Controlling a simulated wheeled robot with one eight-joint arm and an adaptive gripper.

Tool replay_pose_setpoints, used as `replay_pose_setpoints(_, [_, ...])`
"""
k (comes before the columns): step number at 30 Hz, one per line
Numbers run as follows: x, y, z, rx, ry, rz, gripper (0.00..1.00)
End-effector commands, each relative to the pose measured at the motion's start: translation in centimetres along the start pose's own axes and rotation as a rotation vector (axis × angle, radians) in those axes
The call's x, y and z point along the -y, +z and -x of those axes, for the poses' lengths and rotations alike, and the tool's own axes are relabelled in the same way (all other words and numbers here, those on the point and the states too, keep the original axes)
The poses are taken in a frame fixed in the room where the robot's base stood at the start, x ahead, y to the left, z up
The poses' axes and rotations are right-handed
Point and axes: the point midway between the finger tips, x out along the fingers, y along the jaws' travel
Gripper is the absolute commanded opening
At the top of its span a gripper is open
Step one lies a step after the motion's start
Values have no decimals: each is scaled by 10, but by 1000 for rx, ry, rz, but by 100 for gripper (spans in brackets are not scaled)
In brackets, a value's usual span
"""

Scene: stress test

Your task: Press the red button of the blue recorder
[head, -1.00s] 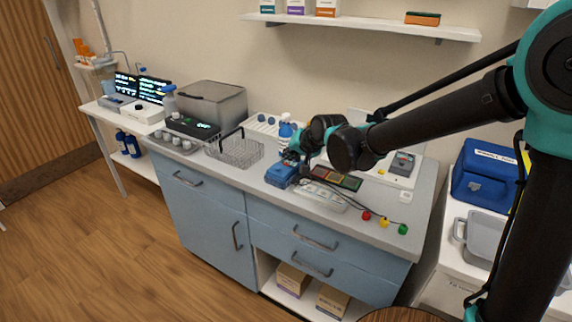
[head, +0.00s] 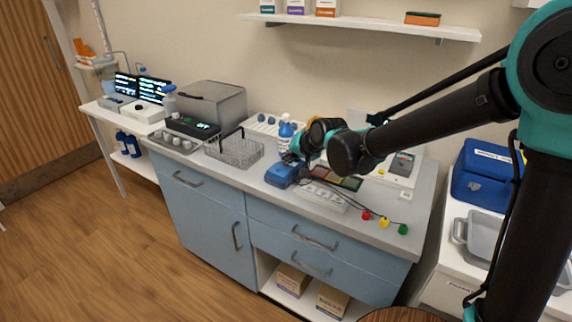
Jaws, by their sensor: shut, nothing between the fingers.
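The blue recorder (head: 281,175) is a small blue box on the grey counter, near its front edge and right of the wire basket. My gripper (head: 292,158) is shut and empty, with its tips just over the recorder's back part. I cannot tell if the tips touch it. The red button does not show; it is too small or hidden by my gripper. My arm reaches in from the right.
A wire basket (head: 234,150) stands left of the recorder and a blue-capped bottle (head: 285,131) behind it. To the right are a palette of coloured squares (head: 350,182), a clear tray (head: 322,197) and cables with red, yellow and green ends (head: 384,221). The counter's front strip is clear.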

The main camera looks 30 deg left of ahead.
Motion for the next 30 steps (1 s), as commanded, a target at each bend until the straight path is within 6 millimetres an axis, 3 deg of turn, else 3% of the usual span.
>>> replay_pose_setpoints(20, [-2, 2, -2, 0, 0, 0, 0])
replay_pose_setpoints(30, [5, -5, 7, 0, 0, 0, 0])
